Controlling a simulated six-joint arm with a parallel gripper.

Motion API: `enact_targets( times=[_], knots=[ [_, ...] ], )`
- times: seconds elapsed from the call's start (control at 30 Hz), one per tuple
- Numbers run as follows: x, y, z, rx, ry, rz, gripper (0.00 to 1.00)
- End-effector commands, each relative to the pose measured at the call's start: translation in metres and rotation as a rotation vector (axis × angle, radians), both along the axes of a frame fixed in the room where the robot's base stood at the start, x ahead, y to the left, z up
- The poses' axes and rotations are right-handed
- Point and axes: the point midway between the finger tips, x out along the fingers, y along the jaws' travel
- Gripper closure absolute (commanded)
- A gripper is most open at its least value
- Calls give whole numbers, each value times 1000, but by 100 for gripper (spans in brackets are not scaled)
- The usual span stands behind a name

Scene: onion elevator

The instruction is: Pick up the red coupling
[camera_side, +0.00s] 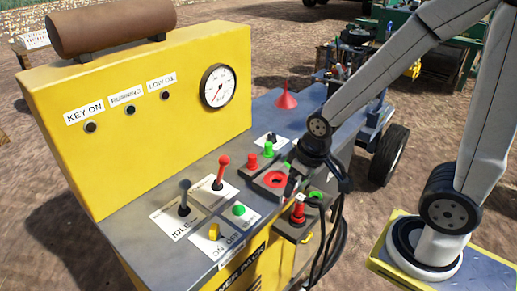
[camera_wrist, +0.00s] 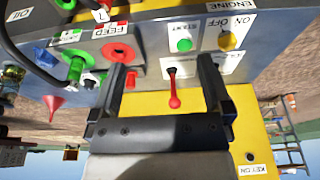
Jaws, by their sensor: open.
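The red coupling (camera_side: 298,211) stands upright on a lower ledge at the front right of the machine. It shows partly at the top edge of the wrist view (camera_wrist: 103,13), left of both fingers. My gripper (camera_side: 291,186) is over the panel, just above and slightly left of the coupling in the side view. In the wrist view my gripper (camera_wrist: 161,62) is open, with nothing between its fingers.
A red ring socket (camera_side: 275,179) and a short red cylinder (camera_side: 253,161) are on the panel close by. A red-handled lever (camera_side: 222,170) stands left of them. A red funnel (camera_side: 286,97) sits farther back. Black hoses hang at the machine's right side.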

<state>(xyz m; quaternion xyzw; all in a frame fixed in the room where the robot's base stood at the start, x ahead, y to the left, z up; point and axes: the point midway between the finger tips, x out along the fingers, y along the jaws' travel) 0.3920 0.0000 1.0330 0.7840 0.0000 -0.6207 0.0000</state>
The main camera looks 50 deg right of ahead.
Motion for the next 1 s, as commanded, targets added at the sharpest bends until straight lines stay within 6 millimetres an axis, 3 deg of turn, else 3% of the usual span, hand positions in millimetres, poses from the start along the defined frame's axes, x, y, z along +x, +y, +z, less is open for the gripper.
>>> enact_targets(
  times=[0.03,0.13,0.67,1.0],
  knots=[
    [0,0,0,0,0,0,10],
    [0,0,0,0,0,0,41],
    [6,-6,-5,16,15,-89,41],
    [31,-40,-38,90,84,-573,41]
  ],
)
